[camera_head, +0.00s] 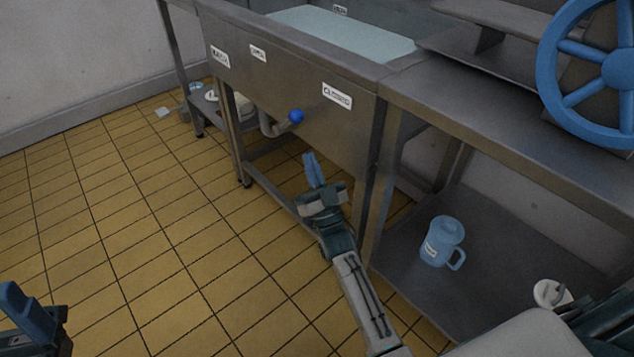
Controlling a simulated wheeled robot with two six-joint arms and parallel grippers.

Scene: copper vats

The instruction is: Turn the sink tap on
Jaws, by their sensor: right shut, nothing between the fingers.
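The metal sink (291,68) stands at the top middle, with pale bluish water in its basin. A tap lever with a blue ball knob (296,116) sticks out from the sink's front, on a bent grey pipe (268,124). A label reading "CLOSED" (337,95) is on the front panel to the right of the knob; two other labels are further left. My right gripper (312,160) is below and slightly right of the knob, apart from it, shut and empty with its blue fingers pointing up. My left gripper (14,300) shows only partly at the lower left edge.
A metal table (480,105) adjoins the sink on the right, with a large blue wheel (617,68) above it. Its lower shelf (488,240) holds a blue jug (442,240) and a white item (549,292). Sink legs stand near my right arm. The yellow tiled floor at left is clear.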

